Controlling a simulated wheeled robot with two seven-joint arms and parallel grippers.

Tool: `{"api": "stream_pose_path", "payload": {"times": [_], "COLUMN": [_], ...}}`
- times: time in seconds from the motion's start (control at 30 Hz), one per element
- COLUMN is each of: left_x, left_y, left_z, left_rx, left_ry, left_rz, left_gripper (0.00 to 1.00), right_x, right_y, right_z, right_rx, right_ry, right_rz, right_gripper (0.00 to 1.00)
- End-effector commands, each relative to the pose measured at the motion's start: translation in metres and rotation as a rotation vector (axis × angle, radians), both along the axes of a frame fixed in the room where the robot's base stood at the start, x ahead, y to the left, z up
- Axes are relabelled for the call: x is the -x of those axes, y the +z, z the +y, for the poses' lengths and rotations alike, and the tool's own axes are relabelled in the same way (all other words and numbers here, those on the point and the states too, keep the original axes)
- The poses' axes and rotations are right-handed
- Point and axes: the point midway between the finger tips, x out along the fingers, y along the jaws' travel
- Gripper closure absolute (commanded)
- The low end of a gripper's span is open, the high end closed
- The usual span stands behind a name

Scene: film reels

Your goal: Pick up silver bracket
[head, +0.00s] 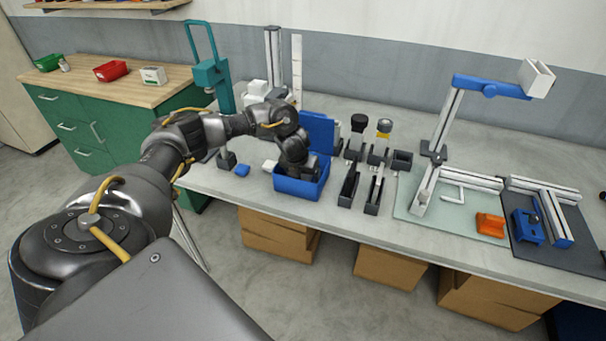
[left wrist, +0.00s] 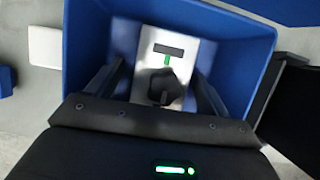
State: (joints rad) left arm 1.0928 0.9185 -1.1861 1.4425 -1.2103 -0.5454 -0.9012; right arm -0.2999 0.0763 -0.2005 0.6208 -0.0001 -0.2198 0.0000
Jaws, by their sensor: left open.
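A silver piece (left wrist: 150,62), which looks like the silver bracket, lies in the blue bin (left wrist: 90,25). It has a dark slot, a green strip and a dark round knob on its face. My left gripper (left wrist: 160,80) is open, with one finger to each side of the silver piece and no visible contact. In the head view my left gripper (head: 296,172) reaches down into the blue bin (head: 302,190) on the table, and it hides the silver piece. My right gripper is not in view.
The bin's raised blue lid (head: 318,130) stands behind my gripper. Black holders (head: 348,188) stand close to the right of the bin. A small blue block (head: 242,170) and a white piece (head: 269,165) lie to its left. A teal press (head: 212,72) stands further left.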

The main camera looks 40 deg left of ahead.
Motion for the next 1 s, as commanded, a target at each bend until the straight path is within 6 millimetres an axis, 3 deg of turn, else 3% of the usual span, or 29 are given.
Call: {"api": "stream_pose_path", "payload": {"times": [0.1,0.53,0.87,1.0], "left_x": [0.0,0.0,0.001,0.002], "left_y": [0.0,0.001,0.003,0.014], "left_z": [0.0,0.0,-0.001,-0.002], "left_rx": [0.0,0.0,0.0,0.001], "left_ry": [0.0,0.0,-0.001,-0.001], "left_rz": [0.0,0.0,-0.002,-0.006], "left_gripper": [0.21,0.77,0.77,0.77], "right_x": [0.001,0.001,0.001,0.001], "right_y": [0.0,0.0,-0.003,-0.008], "right_z": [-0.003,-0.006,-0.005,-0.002], "right_rx": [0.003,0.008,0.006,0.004], "right_ry": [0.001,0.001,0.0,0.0], "right_rz": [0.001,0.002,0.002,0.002], "right_gripper": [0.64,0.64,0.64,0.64]}}
